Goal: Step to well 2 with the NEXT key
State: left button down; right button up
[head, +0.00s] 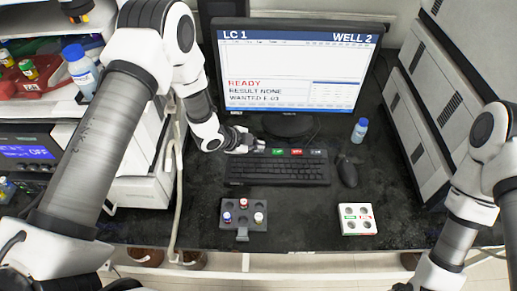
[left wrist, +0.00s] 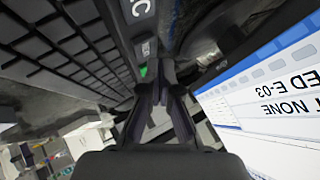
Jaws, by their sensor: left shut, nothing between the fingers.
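The monitor (head: 300,70) reads LC 1 at top left and WELL 2 at top right, with READY, RESULT NONE and WANTED E-03 below. The black keyboard (head: 278,172) lies in front of it. Along its back edge are a green key (head: 278,152), a red key (head: 297,152) and a dark labelled key (head: 318,153); I cannot read which is NEXT. My left gripper (head: 258,147) is shut and empty at the keyboard's back left, left of the green key. In the left wrist view its fingertips (left wrist: 160,75) are close to a green patch (left wrist: 143,70); contact cannot be told.
A mouse (head: 347,171) lies right of the keyboard. A grey rack (head: 244,214) with several capped vials and a white tray (head: 357,219) stand in front. A small blue-capped bottle (head: 360,131) stands right of the monitor. Instrument cabinets flank the bench.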

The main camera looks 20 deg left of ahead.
aim_at(257, 152)
pick_arm(q)
jog(key=shift+r, duration=0.15)
jog(key=shift+r+p, duration=1.7)
jog(key=shift+r, duration=0.8)
